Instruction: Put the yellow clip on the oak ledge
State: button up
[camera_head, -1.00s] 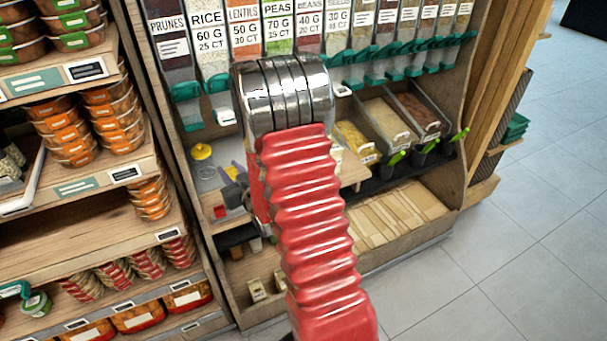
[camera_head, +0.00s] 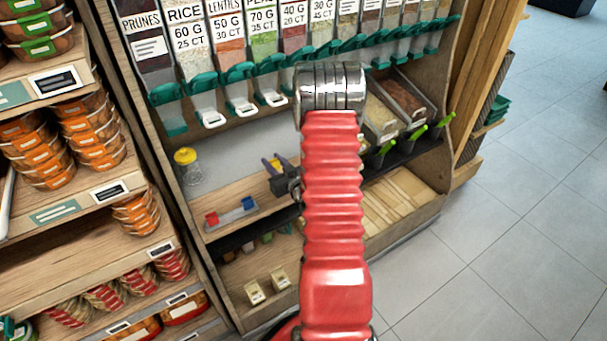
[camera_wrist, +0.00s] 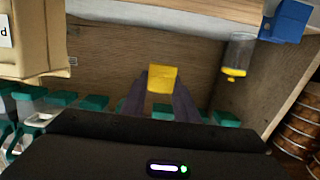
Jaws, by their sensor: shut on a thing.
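My gripper (camera_head: 275,162) has dark purple fingers and reaches into the open bay below the dispensers, left of my red arm. In the wrist view, my gripper (camera_wrist: 162,82) is shut on the yellow clip (camera_wrist: 163,77), a small yellow block between the fingertips. A pale wooden shelf (camera_head: 250,194), apparently the oak ledge, lies below the gripper. The clip looks held clear of it. My arm hides the shelf's right part.
A clear jar with a yellow lid (camera_head: 187,166) stands at the shelf's left. Teal-handled dispensers (camera_head: 238,71) hang above. Ingredient bins (camera_head: 404,100) stand right of my arm.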

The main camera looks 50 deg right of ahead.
jog(key=shift+w+a+f, duration=0.1)
jog(key=shift+f, duration=2.8)
jog(key=shift+f, duration=2.05)
jog(key=o, duration=1)
jog(key=shift+f, duration=0.1)
